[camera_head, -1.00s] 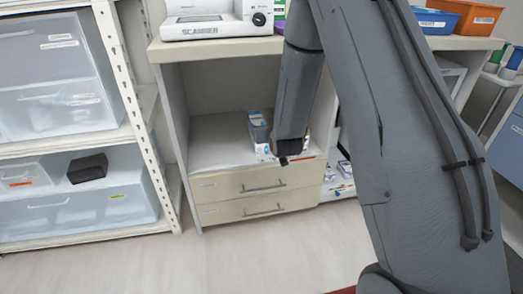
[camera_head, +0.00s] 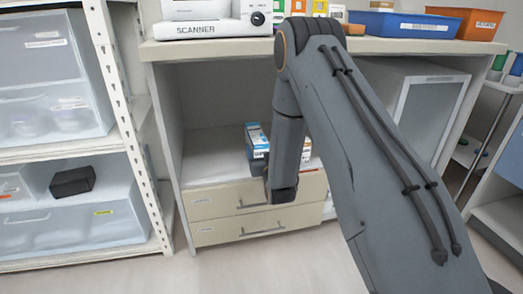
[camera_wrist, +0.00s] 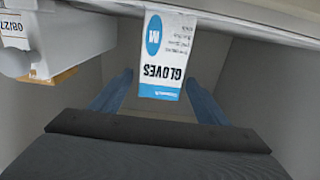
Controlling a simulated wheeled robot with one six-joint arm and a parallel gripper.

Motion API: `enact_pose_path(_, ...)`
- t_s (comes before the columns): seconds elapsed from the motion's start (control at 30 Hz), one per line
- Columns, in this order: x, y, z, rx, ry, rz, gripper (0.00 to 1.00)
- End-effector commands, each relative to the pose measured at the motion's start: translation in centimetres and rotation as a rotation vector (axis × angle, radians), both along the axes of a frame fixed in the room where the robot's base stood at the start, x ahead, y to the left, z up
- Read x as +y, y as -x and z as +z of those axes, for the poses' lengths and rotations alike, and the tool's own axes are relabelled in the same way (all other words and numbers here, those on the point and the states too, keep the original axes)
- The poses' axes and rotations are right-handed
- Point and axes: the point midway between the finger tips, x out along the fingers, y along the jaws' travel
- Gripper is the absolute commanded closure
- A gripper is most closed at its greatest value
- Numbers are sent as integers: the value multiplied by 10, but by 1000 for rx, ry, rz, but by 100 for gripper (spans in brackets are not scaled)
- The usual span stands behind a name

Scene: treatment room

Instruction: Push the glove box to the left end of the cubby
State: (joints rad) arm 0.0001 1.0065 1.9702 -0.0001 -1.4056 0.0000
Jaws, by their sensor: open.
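My gripper (camera_wrist: 158,77) is open, with one blue finger on each side of the label in that view. I cannot tell whether a finger touches the box. In the head view my wrist is low in front of the cubby and the fingers are hidden.
Another box (camera_wrist: 62,40), pale with a date label, shows at the left of the wrist view. In the head view a small item (camera_head: 305,150) stands right of my forearm. Drawers (camera_head: 220,198) lie below the cubby. A scanner (camera_head: 210,22) and bins stand on the counter.

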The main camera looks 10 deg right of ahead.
Motion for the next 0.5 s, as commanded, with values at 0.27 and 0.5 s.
enact_pose_path(0.27, 0, -37, -1, -3, 0, 0, 31)
enact_pose_path(0.5, 0, -66, -1, -3, 0, 0, 31)
